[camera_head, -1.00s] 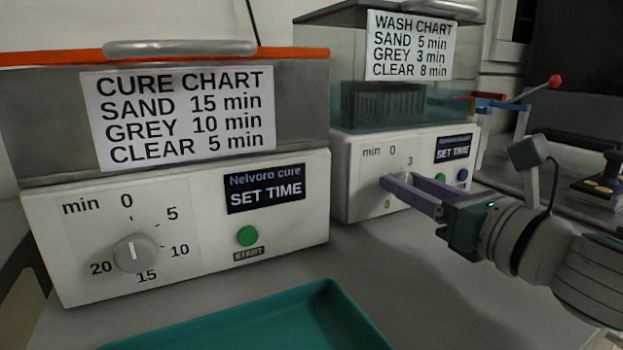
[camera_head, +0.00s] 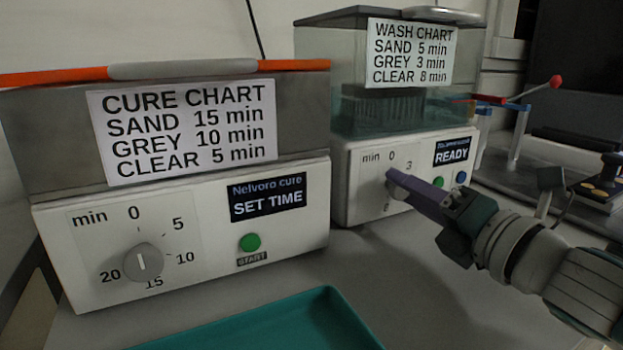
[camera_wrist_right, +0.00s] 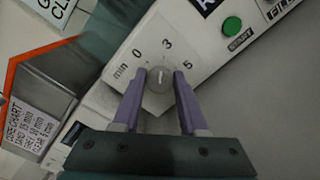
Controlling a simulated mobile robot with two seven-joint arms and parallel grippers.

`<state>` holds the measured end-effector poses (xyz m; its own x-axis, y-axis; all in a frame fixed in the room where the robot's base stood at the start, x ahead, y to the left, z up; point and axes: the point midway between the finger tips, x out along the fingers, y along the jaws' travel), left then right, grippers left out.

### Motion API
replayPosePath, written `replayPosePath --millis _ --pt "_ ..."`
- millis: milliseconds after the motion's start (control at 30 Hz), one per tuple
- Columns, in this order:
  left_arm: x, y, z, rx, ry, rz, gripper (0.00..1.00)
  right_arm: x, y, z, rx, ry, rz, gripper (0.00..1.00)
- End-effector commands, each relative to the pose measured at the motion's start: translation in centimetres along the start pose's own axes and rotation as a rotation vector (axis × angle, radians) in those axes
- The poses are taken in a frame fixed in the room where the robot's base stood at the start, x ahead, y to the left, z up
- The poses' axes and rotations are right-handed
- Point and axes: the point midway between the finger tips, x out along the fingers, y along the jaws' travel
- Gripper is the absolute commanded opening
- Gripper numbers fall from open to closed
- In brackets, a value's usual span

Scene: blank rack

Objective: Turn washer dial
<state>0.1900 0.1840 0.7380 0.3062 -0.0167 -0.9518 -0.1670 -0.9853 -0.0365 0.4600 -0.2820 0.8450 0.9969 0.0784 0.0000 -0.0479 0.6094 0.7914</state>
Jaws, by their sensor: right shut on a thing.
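The washer (camera_head: 345,200) is the white-based unit with a clear tank at the right in the head view. Its display (camera_head: 453,150) reads READY. My right gripper (camera_head: 391,180) is shut on the washer dial, which its fingers largely hide in the head view. In the right wrist view the grey dial (camera_wrist_right: 159,80) sits between the two purple fingertips (camera_wrist_right: 160,74). Its white mark points roughly toward the 3 on the scale of 0, 3 and 5. The wash chart (camera_head: 411,53) reads sand 5, grey 3, clear 8 min. My left gripper is not in view.
The cure unit (camera_head: 60,270) stands at the left with its own dial (camera_head: 143,262), green button (camera_head: 250,242) and SET TIME display. A teal tray (camera_head: 330,300) lies in front.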

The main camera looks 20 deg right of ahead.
Motion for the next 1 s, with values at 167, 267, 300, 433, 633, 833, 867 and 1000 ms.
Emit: replayPosePath --millis 167,267,300,433,633,833,867,1000 --pt "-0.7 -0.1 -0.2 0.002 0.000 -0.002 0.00 0.0 0.1 0.1 0.168 -0.001 0.001 0.00" --pt "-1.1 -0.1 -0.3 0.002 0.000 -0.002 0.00 0.0 0.1 0.2 0.263 -0.002 0.001 0.00" --pt "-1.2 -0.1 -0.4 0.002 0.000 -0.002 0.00 0.0 0.1 0.2 0.300 -0.002 0.000 0.00" --pt "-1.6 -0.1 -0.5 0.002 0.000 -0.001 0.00 0.0 0.1 0.1 0.423 -0.001 0.001 0.00" --pt "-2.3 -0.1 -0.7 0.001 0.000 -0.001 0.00 0.0 0.0 0.1 0.614 -0.001 0.000 0.00" --pt "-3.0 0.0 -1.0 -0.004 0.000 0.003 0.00 0.0 0.0 0.1 0.799 -0.001 0.001 0.00" --pt "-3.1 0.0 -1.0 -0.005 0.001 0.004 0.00 0.0 -0.1 0.1 0.824 -0.001 0.001 0.00" --pt "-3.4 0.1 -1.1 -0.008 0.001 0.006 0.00 0.0 -0.1 0.0 0.938 0.000 0.002 0.00"
